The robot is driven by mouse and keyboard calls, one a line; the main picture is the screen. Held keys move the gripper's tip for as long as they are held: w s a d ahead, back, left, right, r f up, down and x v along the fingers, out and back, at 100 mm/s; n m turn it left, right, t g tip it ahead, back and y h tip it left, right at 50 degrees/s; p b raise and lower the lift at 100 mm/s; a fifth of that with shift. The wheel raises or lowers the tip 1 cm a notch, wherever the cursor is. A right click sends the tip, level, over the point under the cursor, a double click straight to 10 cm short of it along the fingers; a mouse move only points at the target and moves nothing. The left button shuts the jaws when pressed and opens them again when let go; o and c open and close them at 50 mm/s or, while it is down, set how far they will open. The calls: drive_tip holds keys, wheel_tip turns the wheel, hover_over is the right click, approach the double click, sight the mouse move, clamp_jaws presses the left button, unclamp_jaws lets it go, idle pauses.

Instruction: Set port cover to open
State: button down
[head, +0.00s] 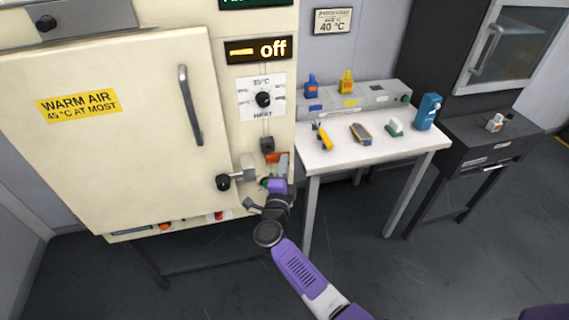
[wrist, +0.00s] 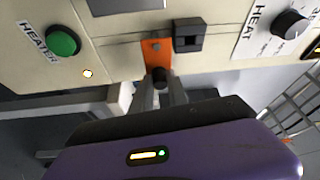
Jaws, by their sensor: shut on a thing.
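An orange plate (wrist: 154,48) with a dark round knob (wrist: 160,74) is on the cream cabinet front in the wrist view; it looks like the port cover. In the head view the orange part (head: 273,156) shows just above my gripper (head: 281,168). In the wrist view the grey fingers of my gripper (wrist: 161,88) are closed around the knob. Whether the port behind the plate is covered or bare cannot be told. My purple hand hides the area below.
A black box (wrist: 188,35) sits beside the orange plate. A green button (wrist: 62,41) and the heat dial (wrist: 290,23) are on the same front. The cabinet door (head: 110,130) has a latch (head: 237,178) close to my gripper. A white table (head: 370,150) with small items stands to the right.

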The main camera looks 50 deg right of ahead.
drive_tip(key=shift+f, duration=0.1)
drive_tip(key=c, duration=1.3)
unclamp_jaws()
drive_tip(key=v, duration=0.7)
drive_tip(key=shift+s+a, duration=0.25)
drive_tip(key=shift+a, duration=0.05)
